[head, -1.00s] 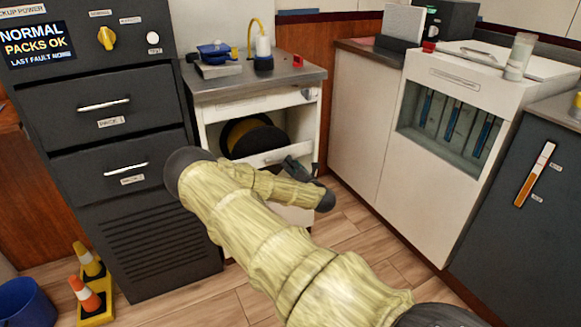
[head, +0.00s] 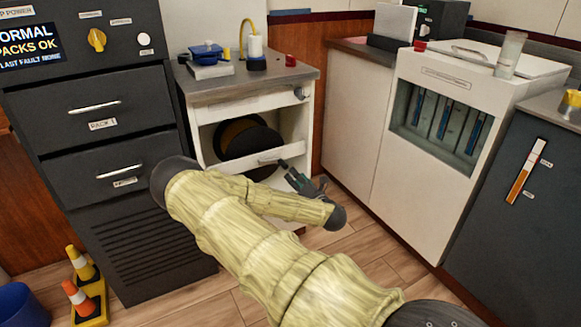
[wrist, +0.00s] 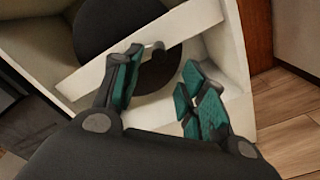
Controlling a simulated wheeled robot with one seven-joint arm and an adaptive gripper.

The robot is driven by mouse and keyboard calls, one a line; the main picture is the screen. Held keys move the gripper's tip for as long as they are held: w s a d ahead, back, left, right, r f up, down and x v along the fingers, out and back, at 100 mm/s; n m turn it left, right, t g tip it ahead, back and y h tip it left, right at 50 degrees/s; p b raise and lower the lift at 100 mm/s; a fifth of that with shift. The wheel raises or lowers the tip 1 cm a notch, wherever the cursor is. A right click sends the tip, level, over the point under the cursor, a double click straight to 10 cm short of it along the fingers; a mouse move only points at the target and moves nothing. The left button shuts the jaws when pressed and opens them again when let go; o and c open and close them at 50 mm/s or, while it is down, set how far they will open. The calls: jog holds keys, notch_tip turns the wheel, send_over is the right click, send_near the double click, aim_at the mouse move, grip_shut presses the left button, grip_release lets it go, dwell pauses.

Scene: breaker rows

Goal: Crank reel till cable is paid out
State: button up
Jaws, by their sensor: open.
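A pale bar crosses the cabinet front, over the reel's lower part. In the wrist view the reel (wrist: 110,28) shows dark behind this bar. A small grey knob (wrist: 157,45) shows between the fingertips, close to the left one; I cannot tell whether it is the crank's grip. My gripper (head: 288,170) is open and empty at the bar's right end. The wrist view shows its green-padded fingers (wrist: 162,65) apart. The cable's paid-out length cannot be made out.
A grey worktop (head: 245,82) above the cabinet holds a blue device (head: 207,51), a white cylinder with a yellow hose and a red item. A black drawer unit (head: 95,140) stands close on the left, a white counter on the right. Cones (head: 78,270) stand on the floor at left.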

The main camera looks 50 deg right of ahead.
jog(key=shift+v, duration=1.25)
